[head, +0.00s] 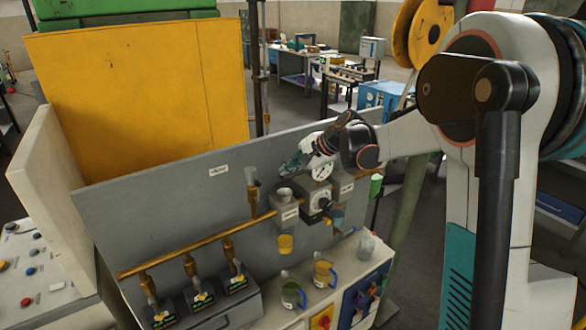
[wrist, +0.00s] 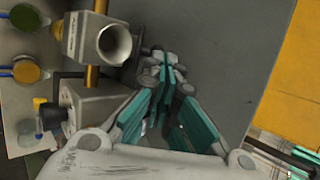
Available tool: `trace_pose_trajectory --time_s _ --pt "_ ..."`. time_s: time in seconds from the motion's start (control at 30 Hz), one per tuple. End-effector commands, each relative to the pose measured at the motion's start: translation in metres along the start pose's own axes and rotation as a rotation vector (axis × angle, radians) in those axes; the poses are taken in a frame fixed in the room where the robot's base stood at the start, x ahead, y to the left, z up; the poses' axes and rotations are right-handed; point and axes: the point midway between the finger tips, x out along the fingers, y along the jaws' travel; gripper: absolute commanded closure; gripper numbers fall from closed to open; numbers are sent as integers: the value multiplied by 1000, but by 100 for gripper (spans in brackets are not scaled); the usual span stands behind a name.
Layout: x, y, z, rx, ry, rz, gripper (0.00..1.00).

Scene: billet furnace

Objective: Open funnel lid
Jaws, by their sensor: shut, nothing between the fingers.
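A grey funnel (head: 284,194) with a round mouth sits on a small labelled box on the grey panel. In the wrist view the funnel (wrist: 114,45) shows its pale round mouth at upper left, and I cannot make out a separate lid on it. My gripper (head: 284,169) is just above and behind the funnel in the head view, near the top of the panel. In the wrist view my gripper (wrist: 168,72) is shut and empty, its teal-padded fingers meeting to the right of the mouth. I cannot tell whether the fingertips touch anything.
A dial box (head: 316,203) stands right beside the funnel. A brass pipe (head: 190,247) with several valves runs along the panel at lower left. Mugs, including a yellow one (head: 323,274), stand on the cabinet below. A large yellow plate (head: 140,95) rises behind the panel.

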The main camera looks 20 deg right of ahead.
Motion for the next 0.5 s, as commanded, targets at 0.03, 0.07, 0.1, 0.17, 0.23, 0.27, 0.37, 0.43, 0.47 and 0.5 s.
trace_pose_trajectory --time_s 0.03,0.07,0.1,0.17,0.23,0.27,0.37,0.43,0.47,0.5 --pt "1 -4 0 7 -1 25 100" --pt "2 -4 0 10 -1 40 100" --pt "3 -5 0 18 -2 60 100" --pt "4 -6 -1 21 -1 69 100" --pt "5 -8 -1 20 -1 67 100" --pt "5 -8 -1 20 -1 67 100" --pt "6 -10 -2 20 -1 66 100" --pt "7 -11 -2 20 -1 65 100" --pt "7 -11 -2 20 -1 65 100" --pt "8 -12 -2 20 -1 65 100"
